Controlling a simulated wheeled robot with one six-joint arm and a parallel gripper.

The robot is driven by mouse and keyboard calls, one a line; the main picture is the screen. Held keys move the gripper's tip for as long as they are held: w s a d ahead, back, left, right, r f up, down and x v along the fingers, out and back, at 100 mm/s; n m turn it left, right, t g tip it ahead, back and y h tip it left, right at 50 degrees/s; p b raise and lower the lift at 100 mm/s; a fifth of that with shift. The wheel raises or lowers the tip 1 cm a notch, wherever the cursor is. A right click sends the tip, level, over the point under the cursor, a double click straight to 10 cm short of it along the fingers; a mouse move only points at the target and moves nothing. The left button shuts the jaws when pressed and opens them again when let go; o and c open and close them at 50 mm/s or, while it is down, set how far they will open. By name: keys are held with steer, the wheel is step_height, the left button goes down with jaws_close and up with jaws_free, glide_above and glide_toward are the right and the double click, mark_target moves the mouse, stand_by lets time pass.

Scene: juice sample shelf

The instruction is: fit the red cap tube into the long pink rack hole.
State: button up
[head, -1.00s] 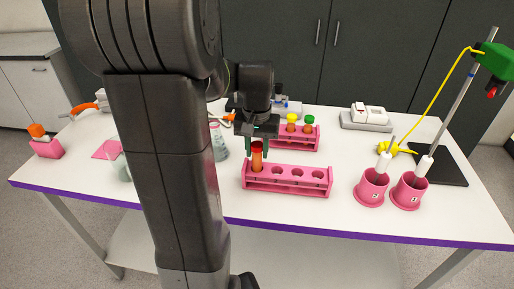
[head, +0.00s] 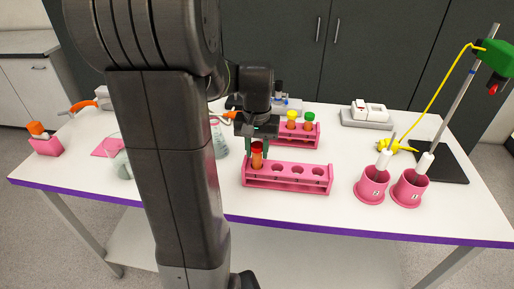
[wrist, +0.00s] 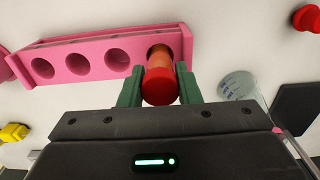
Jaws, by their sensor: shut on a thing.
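The red cap tube (head: 257,158) holds orange-red liquid and stands at the leftmost hole of the long pink rack (head: 290,186) in the head view. My gripper (head: 257,148) is shut on it near the cap, from above and behind. In the wrist view the red cap tube (wrist: 160,82) sits between the two green fingers of my gripper (wrist: 160,92). Its lower end is in the end hole of the long pink rack (wrist: 95,55); how deep it sits is hidden. The rack's other holes are empty.
A second pink rack (head: 312,140) behind holds a yellow-capped tube (head: 292,119) and a green-capped tube (head: 309,120). Two pink numbered holders (head: 372,186) stand at right. A stand with a green clamp (head: 494,57) is far right.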

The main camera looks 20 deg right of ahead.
steer(key=shift+f+b, duration=0.5)
steer(key=shift+f, duration=0.4)
steer(key=o, duration=1.1)
steer(key=shift+c, duration=0.2)
steer(key=shift+r, duration=0.1)
step_height(320, 180, up, 14)
steer(key=shift+f, duration=0.2)
